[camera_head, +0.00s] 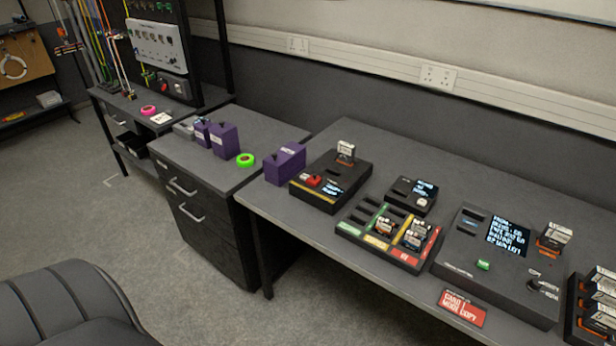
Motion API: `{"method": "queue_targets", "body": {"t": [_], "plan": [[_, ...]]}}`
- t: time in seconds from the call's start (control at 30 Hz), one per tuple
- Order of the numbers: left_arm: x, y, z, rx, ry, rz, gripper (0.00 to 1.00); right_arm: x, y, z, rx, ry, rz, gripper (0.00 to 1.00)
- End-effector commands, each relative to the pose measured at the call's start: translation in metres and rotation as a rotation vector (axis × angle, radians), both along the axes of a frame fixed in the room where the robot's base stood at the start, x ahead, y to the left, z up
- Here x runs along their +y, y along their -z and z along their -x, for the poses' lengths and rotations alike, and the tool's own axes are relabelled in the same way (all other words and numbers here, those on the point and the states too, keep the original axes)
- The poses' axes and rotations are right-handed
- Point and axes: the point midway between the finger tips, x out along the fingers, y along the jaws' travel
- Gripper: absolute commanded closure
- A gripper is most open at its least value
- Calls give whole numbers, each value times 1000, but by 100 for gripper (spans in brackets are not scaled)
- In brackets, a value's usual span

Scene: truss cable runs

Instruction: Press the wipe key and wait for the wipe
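A black device (325,200) with a yellow stripe along its front sits on the long bench. It has a red key (313,181) at its left and a small lit display (333,188). A light-labelled card (346,150) stands upright at its back. A larger black console (465,258) to the right has a green key (483,265) and a lit text screen (507,236). The lettering on the keys is too small to read, so I cannot tell by label which is the wipe key. Neither of my grippers is in view.
A tray (352,231) with green, yellow and red lanes holds several cards. A small black unit (411,196) with a display stands behind it. A red sign (463,308) lies at the front edge. Purple boxes (285,163) stand left. A chair (70,306) is at lower left.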

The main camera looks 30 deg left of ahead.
Motion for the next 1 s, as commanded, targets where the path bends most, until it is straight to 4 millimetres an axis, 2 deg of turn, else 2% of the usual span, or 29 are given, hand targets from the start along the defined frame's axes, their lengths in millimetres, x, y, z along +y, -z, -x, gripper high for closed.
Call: {"method": "queue_targets", "body": {"t": [0.2,0.43,0.47,0.6,0.67,1.0], "plan": [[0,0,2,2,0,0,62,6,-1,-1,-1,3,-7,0],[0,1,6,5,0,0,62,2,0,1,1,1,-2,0],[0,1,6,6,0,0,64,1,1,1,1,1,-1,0],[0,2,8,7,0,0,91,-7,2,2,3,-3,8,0],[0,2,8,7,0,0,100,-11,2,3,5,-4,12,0],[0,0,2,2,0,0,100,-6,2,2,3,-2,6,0]]}}
